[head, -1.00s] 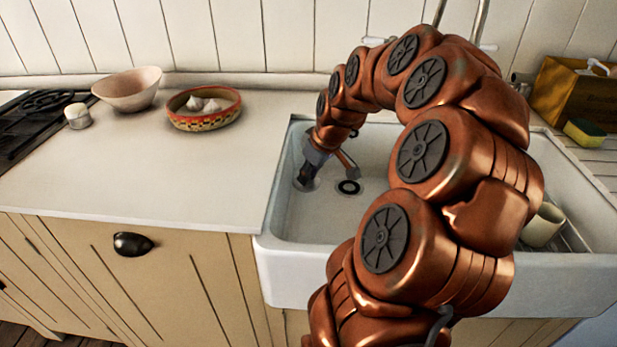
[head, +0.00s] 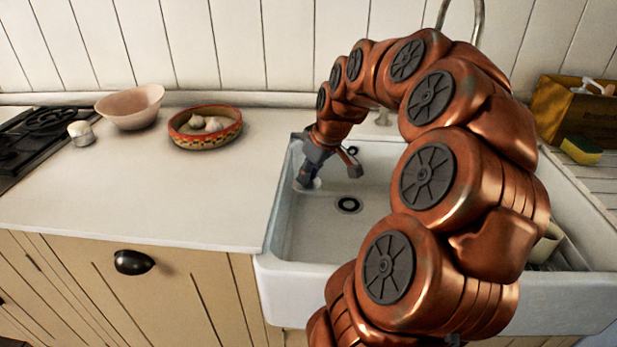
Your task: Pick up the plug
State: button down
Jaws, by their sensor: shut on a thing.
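My gripper (head: 306,182) reaches down into the left part of the white sink (head: 285,225). It is shut on the plug (head: 315,184), a small pale grey disc showing at the fingertips. Much of the plug is hidden by the fingers. The plug is to the left of and behind the dark-ringed drain (head: 348,204) and appears to be just above the sink floor.
A patterned dish with garlic (head: 205,142), a pink bowl (head: 131,106) and a hob (head: 35,135) are at left. A cup (head: 546,245) is in the sink, partly behind my arm. A sponge (head: 581,150) and wooden box (head: 575,110) stand right.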

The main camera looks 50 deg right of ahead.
jog(key=shift+r+p, duration=0.85)
jog(key=shift+r, duration=2.4)
